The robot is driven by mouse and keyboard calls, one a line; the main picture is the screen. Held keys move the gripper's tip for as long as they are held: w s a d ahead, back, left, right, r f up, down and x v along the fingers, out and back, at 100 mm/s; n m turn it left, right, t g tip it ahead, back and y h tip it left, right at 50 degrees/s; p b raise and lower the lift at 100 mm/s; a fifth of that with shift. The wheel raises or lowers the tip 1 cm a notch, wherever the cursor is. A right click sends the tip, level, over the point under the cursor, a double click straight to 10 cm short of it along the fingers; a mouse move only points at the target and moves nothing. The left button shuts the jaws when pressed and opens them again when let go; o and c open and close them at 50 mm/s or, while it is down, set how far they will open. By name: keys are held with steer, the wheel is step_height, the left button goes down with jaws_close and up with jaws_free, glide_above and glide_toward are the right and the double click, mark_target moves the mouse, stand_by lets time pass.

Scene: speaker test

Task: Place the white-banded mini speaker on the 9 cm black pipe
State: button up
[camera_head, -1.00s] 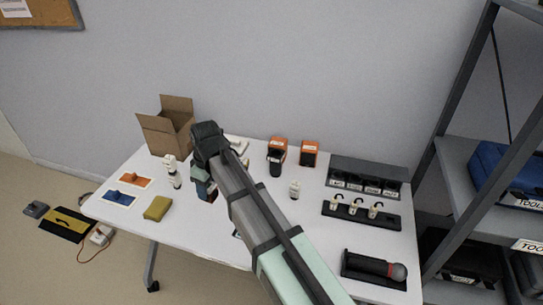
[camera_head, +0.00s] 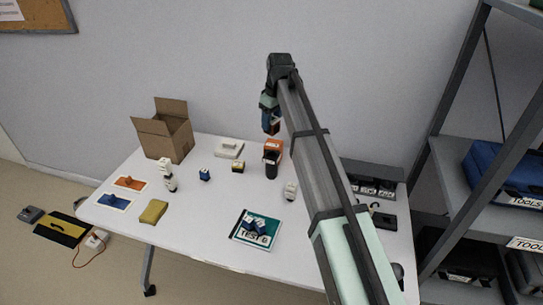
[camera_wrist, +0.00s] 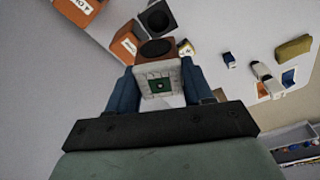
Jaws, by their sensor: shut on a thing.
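My gripper (camera_wrist: 160,85) is shut on a mini speaker (camera_wrist: 158,68), held between two blue fingers. In the wrist view the speaker shows a brownish-red rim around a dark round face, and a pale white side with a green square. In the head view my gripper (camera_head: 270,122) is raised well above the table, and the speaker shows only as a small reddish-dark patch. The black pipe (camera_head: 271,169) stands upright on the table, in front of an orange block, below my gripper and apart from the speaker. Its dark top also shows in the wrist view (camera_wrist: 157,18).
A labelled orange block (camera_head: 274,146) stands behind the pipe. Small blue (camera_head: 204,174) and dark-yellow (camera_head: 238,167) items lie left. A white item (camera_head: 290,190) stands close right of the pipe. An open cardboard box (camera_head: 168,135) is at back left. The table's front middle holds a teal card (camera_head: 248,236).

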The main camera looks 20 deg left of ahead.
mark_target(272, 134)
step_height(272, 134, down, 6)
steer(key=shift+s+f, duration=0.1)
steer(key=shift+f, duration=1.95)
steer(key=shift+f, duration=0.15)
steer(key=o, duration=1.1)
steer(key=r, duration=0.4)
steer(key=d+r, duration=0.1)
steer(key=r, duration=0.7)
steer(key=shift+s+d+r, duration=0.15)
steer(key=shift+s+d, duration=0.2)
